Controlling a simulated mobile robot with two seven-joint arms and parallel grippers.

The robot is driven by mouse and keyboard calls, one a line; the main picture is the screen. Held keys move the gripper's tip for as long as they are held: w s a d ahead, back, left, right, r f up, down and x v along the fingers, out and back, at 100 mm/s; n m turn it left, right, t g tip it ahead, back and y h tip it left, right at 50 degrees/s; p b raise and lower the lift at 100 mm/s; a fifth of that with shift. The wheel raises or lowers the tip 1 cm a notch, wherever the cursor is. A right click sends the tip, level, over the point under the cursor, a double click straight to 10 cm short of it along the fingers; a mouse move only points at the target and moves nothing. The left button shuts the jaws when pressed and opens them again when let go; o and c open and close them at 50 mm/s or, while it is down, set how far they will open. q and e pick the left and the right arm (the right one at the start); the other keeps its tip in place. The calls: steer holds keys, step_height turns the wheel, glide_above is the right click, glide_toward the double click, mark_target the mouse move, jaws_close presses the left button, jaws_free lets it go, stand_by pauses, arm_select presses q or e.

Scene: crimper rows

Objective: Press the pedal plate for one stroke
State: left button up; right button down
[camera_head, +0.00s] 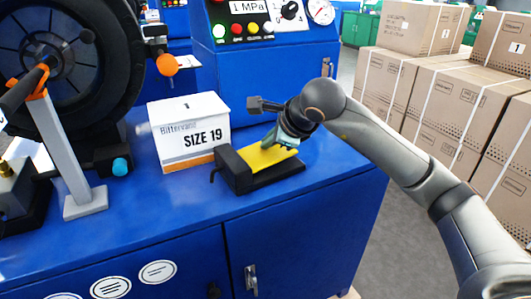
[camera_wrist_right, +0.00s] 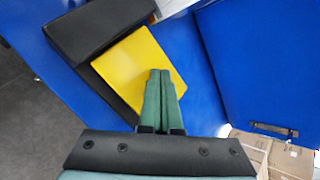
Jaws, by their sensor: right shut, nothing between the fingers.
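The pedal plate (camera_head: 262,157) is a yellow plate in a black housing (camera_head: 236,172) on the blue bench top. In the right wrist view the yellow plate (camera_wrist_right: 135,65) lies just beyond my fingertips, with the black housing (camera_wrist_right: 95,30) along its far and left sides. My right gripper (camera_head: 272,143) is shut and empty, its green fingers pointing down at the plate's upper surface. In the right wrist view the shut fingers (camera_wrist_right: 159,75) overlap the plate's right part. I cannot tell whether the tips touch it. My left gripper is not in view.
A white box marked SIZE 19 (camera_head: 190,130) stands just left of the pedal. A blue control panel (camera_head: 262,60) with buttons and a gauge rises behind. A large black reel (camera_head: 60,55) is at left. Cardboard boxes (camera_head: 440,110) are stacked at right. The front bench top is clear.

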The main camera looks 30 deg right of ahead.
mark_target(266, 154)
stand_by(0.3)
steer(key=shift+d+f+b, duration=0.15)
steer(key=shift+f+b, duration=0.7)
steer(key=shift+f, duration=0.15)
stand_by(0.7)
steer(key=shift+r, duration=0.1)
steer(key=shift+r+p, duration=1)
steer(key=shift+r, duration=0.2)
steer(key=r+p, duration=0.2)
steer(key=r, duration=0.1)
steer(key=r+p, duration=0.2)
steer(key=shift+a+r, duration=0.15)
steer(key=shift+a, duration=0.25)
